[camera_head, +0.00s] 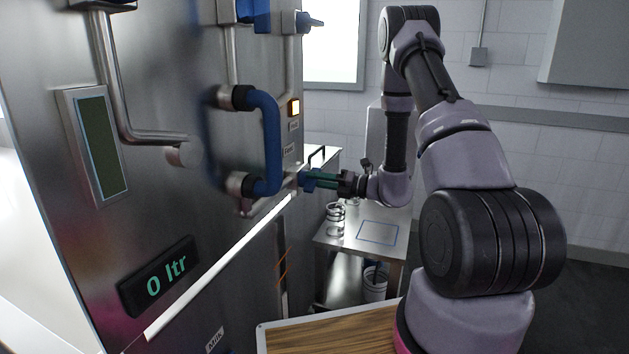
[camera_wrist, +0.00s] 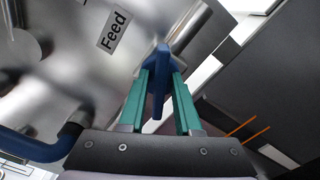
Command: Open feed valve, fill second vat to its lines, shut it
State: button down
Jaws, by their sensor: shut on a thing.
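My gripper (camera_head: 318,181) reaches the right end of the steel machine front. In the wrist view its green fingers (camera_wrist: 157,100) are shut on the blue feed valve handle (camera_wrist: 161,62), beside a label (camera_wrist: 115,31) reading "Feed". The handle (camera_head: 307,180) is small and partly hidden by the fingers in the head view. Two orange lines (camera_head: 284,260) mark a dark upright strip low on the machine; they also show in the wrist view (camera_wrist: 247,127). I cannot see any liquid there. The display (camera_head: 158,276) reads "0 ltr".
A large blue pipe handle (camera_head: 270,145) sticks out left of the valve. A steel side table (camera_head: 345,243) with glass jars (camera_head: 335,222) stands behind. A wooden-topped surface (camera_head: 325,338) lies in front.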

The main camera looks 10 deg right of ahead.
jog(key=shift+f, duration=0.1)
dwell(0.3)
jog(key=c, duration=0.9)
grip_release()
jog(key=shift+o, duration=0.2)
jog(key=v, duration=1.1)
